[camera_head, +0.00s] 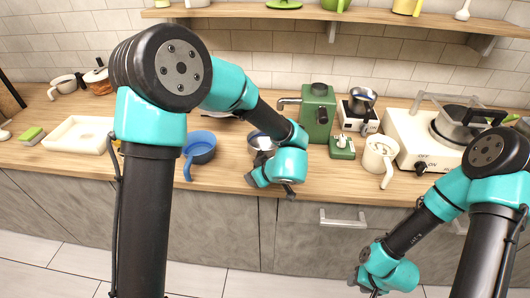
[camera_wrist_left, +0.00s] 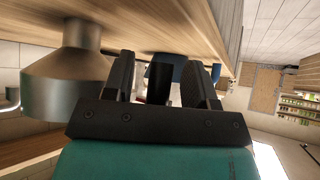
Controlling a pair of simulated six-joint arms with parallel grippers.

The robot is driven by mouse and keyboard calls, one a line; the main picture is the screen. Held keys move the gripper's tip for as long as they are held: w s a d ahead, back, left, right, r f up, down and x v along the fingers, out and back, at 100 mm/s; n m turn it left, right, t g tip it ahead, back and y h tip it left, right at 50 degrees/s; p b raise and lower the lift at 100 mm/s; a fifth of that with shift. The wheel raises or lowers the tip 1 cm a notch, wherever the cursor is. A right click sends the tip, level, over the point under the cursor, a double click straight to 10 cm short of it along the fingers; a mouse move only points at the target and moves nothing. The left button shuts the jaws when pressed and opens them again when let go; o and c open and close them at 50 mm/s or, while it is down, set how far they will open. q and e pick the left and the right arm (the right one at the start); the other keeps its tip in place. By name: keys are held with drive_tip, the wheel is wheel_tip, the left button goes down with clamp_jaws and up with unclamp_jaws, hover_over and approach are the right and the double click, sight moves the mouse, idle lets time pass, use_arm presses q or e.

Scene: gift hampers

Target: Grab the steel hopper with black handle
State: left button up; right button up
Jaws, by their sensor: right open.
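The steel hopper (camera_head: 257,138) stands on the counter in the head view, partly hidden by my left arm. In the left wrist view, which is upside down, the flared steel hopper (camera_wrist_left: 65,80) is large, just outside the left-hand finger. My left gripper (camera_wrist_left: 162,65) has its fingers apart. A black upright piece (camera_wrist_left: 159,82), looking like the handle, shows between them with gaps on both sides. Where it joins the hopper is hidden. My right gripper (camera_head: 375,290) is open and low in front of the cabinets, cut by the bottom edge of the head view.
A blue pot (camera_head: 199,147) stands left of the hopper and shows beyond my left fingers (camera_wrist_left: 190,72). A green machine (camera_head: 318,112), a white mug (camera_head: 379,154) and a stove (camera_head: 415,135) stand to the right. A white tray (camera_head: 80,134) lies at left.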

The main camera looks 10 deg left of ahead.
use_arm(q)
clamp_jaws()
idle(0.5)
drive_tip(key=shift+r, duration=0.8)
wheel_tip(320, 180, up, 2)
drive_tip(key=shift+r, duration=0.15)
drive_tip(key=s+d, duration=0.2)
drive_tip(key=s, duration=0.5)
drive_tip(key=s+d+r, duration=0.1)
drive_tip(key=s+d, duration=0.1)
drive_tip(key=s, duration=0.6)
drive_tip(key=shift+s+d, duration=0.2)
drive_tip(key=shift+d, duration=0.1)
